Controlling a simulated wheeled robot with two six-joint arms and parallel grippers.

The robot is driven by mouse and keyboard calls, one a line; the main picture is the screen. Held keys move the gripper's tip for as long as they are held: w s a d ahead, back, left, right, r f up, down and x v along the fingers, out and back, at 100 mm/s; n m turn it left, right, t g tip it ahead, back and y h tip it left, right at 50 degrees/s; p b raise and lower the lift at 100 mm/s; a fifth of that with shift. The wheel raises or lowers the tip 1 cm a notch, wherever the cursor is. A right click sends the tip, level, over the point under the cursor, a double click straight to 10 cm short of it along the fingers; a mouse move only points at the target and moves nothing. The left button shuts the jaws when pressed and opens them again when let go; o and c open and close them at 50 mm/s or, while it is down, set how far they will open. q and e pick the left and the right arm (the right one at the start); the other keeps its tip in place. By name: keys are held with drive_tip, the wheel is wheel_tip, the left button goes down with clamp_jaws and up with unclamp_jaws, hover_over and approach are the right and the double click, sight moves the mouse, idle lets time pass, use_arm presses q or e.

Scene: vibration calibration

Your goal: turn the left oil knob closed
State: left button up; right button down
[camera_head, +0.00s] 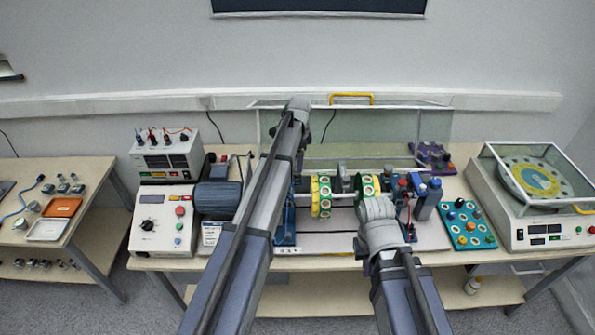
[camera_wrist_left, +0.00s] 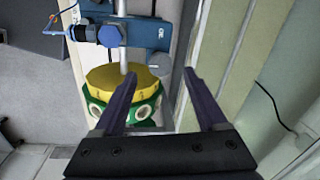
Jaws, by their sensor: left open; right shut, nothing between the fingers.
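In the left wrist view, a blue many-sided knob (camera_wrist_left: 110,35) sits on a blue block (camera_wrist_left: 152,32) beside a metal shaft. It may be the left oil knob, but I cannot be sure. My left gripper (camera_wrist_left: 160,76) is open and empty, and the knob is apart from its fingers, beyond them up and to the left. In the head view, my left arm reaches over the bench and its fingers are hidden. A blue support (camera_head: 286,226) shows partly behind that arm. My right arm ends over the front of the rig, and its fingers are hidden.
A yellow and green disc (camera_wrist_left: 120,90) lies close to my left finger. In the head view, two such discs (camera_head: 321,196) sit on the shaft, with a clear guard (camera_head: 400,130) behind. A motor (camera_head: 218,196) stands left; a teal knob tray (camera_head: 468,225) lies right.

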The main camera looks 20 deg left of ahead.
use_arm(q)
drive_tip(key=shift+w+a+f+b, duration=0.15)
drive_tip(key=shift+f+b, duration=0.8)
drive_tip(key=shift+f, duration=0.5)
use_arm(e)
wheel_tip(320, 180, down, 3)
drive_tip(key=shift+r, duration=0.1)
use_arm(q)
drive_tip(key=shift+c, duration=0.3)
clamp_jaws()
